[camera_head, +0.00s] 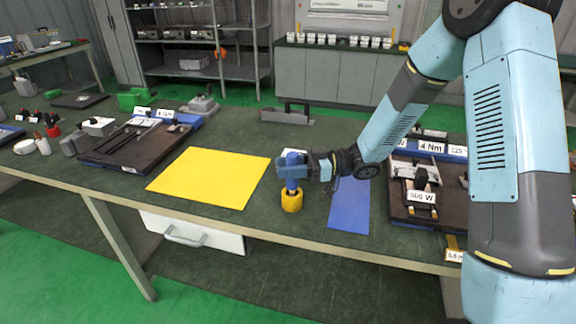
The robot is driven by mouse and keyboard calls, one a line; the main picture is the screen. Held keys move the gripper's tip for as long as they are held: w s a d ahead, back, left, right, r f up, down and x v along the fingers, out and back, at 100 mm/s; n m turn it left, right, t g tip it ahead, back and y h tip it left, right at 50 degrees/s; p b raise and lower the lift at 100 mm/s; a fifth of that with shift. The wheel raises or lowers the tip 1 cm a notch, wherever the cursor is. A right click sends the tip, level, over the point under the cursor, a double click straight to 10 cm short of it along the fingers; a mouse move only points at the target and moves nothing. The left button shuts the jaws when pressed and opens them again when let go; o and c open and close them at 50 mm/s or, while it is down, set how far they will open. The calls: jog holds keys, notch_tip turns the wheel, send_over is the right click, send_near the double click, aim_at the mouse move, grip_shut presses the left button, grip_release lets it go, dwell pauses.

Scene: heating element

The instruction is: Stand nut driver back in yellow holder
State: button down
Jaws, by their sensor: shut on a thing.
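The yellow holder (291,202) stands near the front edge of the green-topped bench, between a yellow mat and a blue mat. The nut driver (292,172) has a blue handle and is upright directly above the holder. Its lower end meets the holder's top in this view, and its shank is hidden, so I cannot tell how deep it sits. My gripper (297,168) comes in from the right and is shut on the nut driver's handle. My fingers partly hide the handle.
The yellow mat (213,177) lies left of the holder and the blue mat (349,206) right of it; both are bare. A dark board (135,146) with tools lies further left. Another board (408,211) with fixtures and labels lies at right, partly behind my arm. A grey bracket (287,115) stands behind.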

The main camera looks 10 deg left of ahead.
jog(key=shift+f, duration=0.6)
jog(key=c, duration=0.6)
grip_release()
jog(key=shift+o, duration=0.2)
jog(key=shift+d, duration=0.1)
jog(key=v, duration=1.3)
jog(key=shift+d, duration=0.25)
jog(key=shift+w, duration=0.1)
